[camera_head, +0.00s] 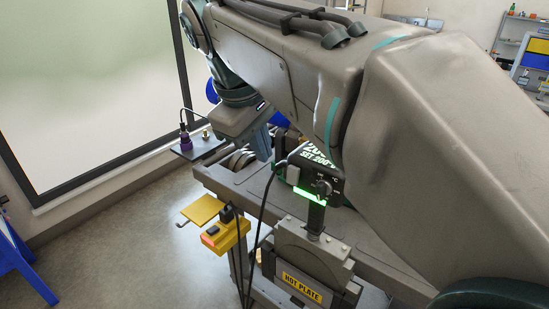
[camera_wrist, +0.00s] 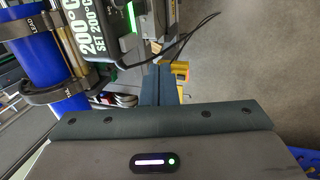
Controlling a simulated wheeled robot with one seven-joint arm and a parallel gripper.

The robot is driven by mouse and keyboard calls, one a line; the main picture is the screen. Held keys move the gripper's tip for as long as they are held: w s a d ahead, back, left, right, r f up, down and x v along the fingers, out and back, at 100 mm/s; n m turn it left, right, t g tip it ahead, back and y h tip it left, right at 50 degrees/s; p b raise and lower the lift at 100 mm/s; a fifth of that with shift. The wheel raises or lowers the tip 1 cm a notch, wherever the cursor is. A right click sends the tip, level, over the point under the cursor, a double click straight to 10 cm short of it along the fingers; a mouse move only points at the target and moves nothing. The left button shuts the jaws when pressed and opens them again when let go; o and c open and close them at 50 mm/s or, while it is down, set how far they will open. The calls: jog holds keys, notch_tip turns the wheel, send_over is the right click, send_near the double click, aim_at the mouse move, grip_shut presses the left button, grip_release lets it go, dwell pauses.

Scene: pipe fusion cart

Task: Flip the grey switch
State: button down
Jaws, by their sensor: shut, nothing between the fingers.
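The dark control box (camera_head: 316,160) reads "SET 200°C" and sits on the cart, partly hidden behind my arm. In the wrist view the same box (camera_wrist: 92,30) is at upper left, with a lit green strip (camera_wrist: 132,17). A small pale grey block (camera_head: 292,174) is on the box's near side and also shows in the wrist view (camera_wrist: 128,42). It may be the grey switch, but its position is too small to read. My gripper (camera_head: 263,154) is shut and empty, left of the box. Its fingers (camera_wrist: 157,70) appear together in the wrist view, apart from the block.
A black cable (camera_head: 262,215) hangs in front of the cart. A yellow socket box (camera_head: 226,236) with a red-lit part hangs at the cart's left. The hot plate holder (camera_head: 305,262) stands in front. A blue pipe (camera_wrist: 35,60) lies left in the wrist view.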

aim_at(293, 175)
dwell(0.3)
jog(key=w+d+f, duration=0.1)
jog(key=f, duration=0.2)
jog(key=w+d+f, duration=0.2)
jog(key=f, duration=0.1)
jog(key=w+d+f, duration=0.1)
jog(key=w+f, duration=0.1)
jog(key=f, duration=0.2)
jog(key=shift+w+d+f, duration=0.1)
jog(key=shift+d, duration=0.3)
